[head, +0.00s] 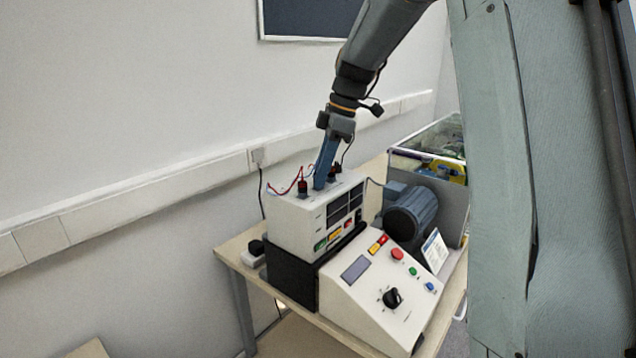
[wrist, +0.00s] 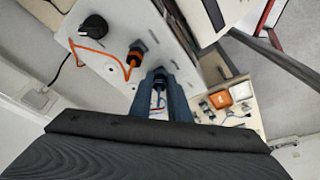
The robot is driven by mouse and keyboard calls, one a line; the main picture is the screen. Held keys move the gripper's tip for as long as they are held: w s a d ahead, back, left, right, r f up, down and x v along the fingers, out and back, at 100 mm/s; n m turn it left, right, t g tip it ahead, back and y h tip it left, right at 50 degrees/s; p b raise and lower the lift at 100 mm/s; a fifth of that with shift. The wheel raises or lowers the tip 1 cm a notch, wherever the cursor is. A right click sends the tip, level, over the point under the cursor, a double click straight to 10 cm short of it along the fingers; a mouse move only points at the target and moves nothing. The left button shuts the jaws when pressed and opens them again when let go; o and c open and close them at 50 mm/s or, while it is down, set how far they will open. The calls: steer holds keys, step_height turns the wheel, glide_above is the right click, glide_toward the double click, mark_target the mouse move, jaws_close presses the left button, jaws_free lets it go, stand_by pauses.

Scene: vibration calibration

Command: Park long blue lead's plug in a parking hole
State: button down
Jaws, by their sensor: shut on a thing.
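My gripper (head: 319,187) points down at the top of a white instrument box (head: 298,221). In the wrist view, my gripper's two blue fingers (wrist: 160,88) are shut on a dark blue plug (wrist: 159,78), which looks like the blue lead's plug. The plug is at the box's top face, but I cannot tell whether it sits in a hole. The fingers hide most of it in the head view, and little of its lead shows. An orange-red lead (wrist: 100,50) with its own plug (wrist: 136,52) stands beside it on the box top.
A dark block (head: 291,275) bears the box on the table. A sloped control panel (head: 375,290) with a black knob stands in front. A motor (head: 410,215) and a clear-sided bin (head: 440,140) are at the right. The wall is close behind.

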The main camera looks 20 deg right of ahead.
steer(key=shift+n, duration=0.6)
steer(key=shift+r+p, duration=0.85)
steer(key=shift+p, duration=0.05)
stand_by(0.9)
steer(key=shift+r+p, duration=1.1)
steer(key=shift+r, duration=0.55)
steer(key=shift+w+a+f, duration=0.1)
steer(key=shift+w+a, duration=0.25)
steer(key=shift+a, duration=1.1)
steer(key=shift+w+a+f, duration=0.1)
steer(key=shift+w+a, duration=0.3)
steer(key=shift+a, duration=1)
steer(key=shift+w+a+f, duration=0.1)
steer(key=shift+w+a, duration=0.25)
steer(key=shift+a, duration=1.1)
steer(key=shift+d+f+b, duration=0.15)
steer(key=shift+f+b, duration=0.3)
steer(key=shift+f, duration=0.45)
steer(key=shift+f+b, duration=0.3)
steer(key=shift+f, duration=0.35)
steer(key=shift+f+m+b, duration=0.3)
steer(key=shift+f, duration=0.45)
